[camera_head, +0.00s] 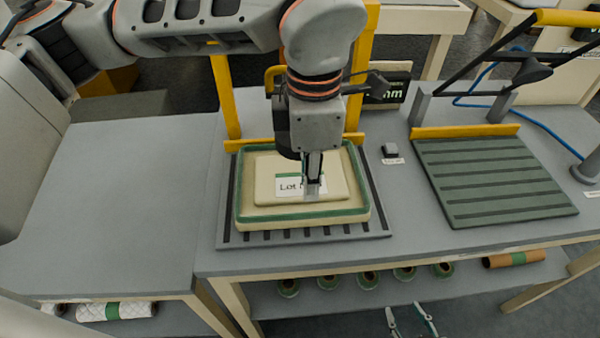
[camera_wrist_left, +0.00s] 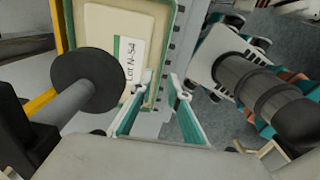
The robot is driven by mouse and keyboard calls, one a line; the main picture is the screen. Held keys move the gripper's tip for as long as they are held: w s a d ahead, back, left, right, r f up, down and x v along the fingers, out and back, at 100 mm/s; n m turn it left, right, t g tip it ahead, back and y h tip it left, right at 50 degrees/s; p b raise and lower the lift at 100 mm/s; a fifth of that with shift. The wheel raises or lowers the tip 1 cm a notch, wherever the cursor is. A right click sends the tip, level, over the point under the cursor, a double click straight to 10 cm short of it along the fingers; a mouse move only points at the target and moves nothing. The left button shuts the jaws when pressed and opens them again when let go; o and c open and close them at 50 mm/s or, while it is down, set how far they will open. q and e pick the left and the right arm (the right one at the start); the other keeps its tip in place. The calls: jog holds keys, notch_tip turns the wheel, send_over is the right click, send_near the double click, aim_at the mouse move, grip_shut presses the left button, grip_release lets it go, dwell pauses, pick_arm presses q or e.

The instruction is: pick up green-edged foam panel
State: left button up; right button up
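The green-edged foam panel (camera_head: 262,178) is a cream slab with a green band around its edge and a raised smaller cream part on top. It lies flat on a grey slatted base (camera_head: 380,225). A white lot label (camera_head: 288,187) lies on it, partly covered by my left gripper (camera_head: 313,190) in the head view. The left wrist view shows the panel (camera_wrist_left: 98,30) beyond my left gripper (camera_wrist_left: 162,80), whose fingers are apart with nothing between them. Contact with the panel is not visible. My right gripper (camera_head: 411,318) shows at the bottom edge, fingers apart and empty.
A yellow frame (camera_head: 225,95) stands behind the panel. A green ribbed mat (camera_head: 495,175) lies to the right, with a small dark block (camera_head: 390,150) between. The grey table (camera_head: 120,190) at left is clear. Several rolls (camera_head: 327,282) sit on the shelf below.

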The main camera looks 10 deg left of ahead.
aim_at(304, 212)
pick_arm(q)
jog(key=f, duration=0.6)
jog(key=shift+s+a+f, duration=0.3)
jog(key=shift+a+f, duration=0.1)
jog(key=shift+f, duration=0.45)
grip_shut()
